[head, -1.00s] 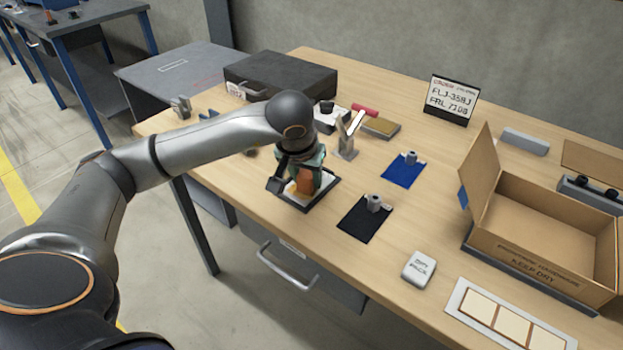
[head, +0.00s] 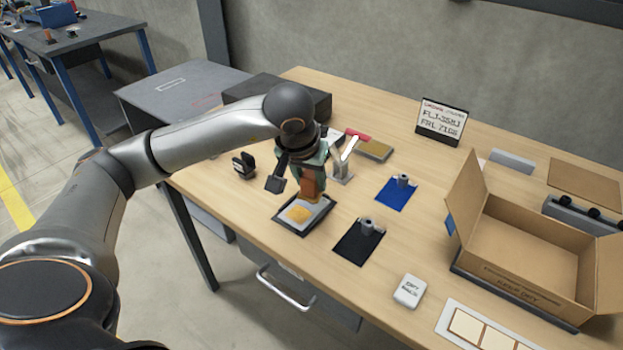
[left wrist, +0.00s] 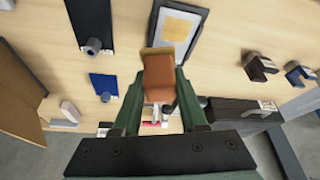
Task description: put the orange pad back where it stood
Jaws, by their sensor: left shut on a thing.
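The orange pad (head: 311,186), an orange-brown block, is between the fingers of my left gripper (head: 312,172). In the left wrist view the pad (left wrist: 160,78) shows its front and top between the green fingers (left wrist: 160,92), which are shut on it. In the head view the pad overlaps the far edge of a dark-framed tray (head: 284,225); it appears raised above it. The tray (left wrist: 151,28) holds a pale sheet with a yellow-orange patch (head: 299,214). My right gripper is not in view.
A black mat (head: 352,246) and a blue mat (head: 392,196), each with a grey fitting, lie right of the tray. A stand with a red-topped part (head: 358,135) is behind. An open carton (head: 520,245) stands at right. A black clip (head: 243,166) is left.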

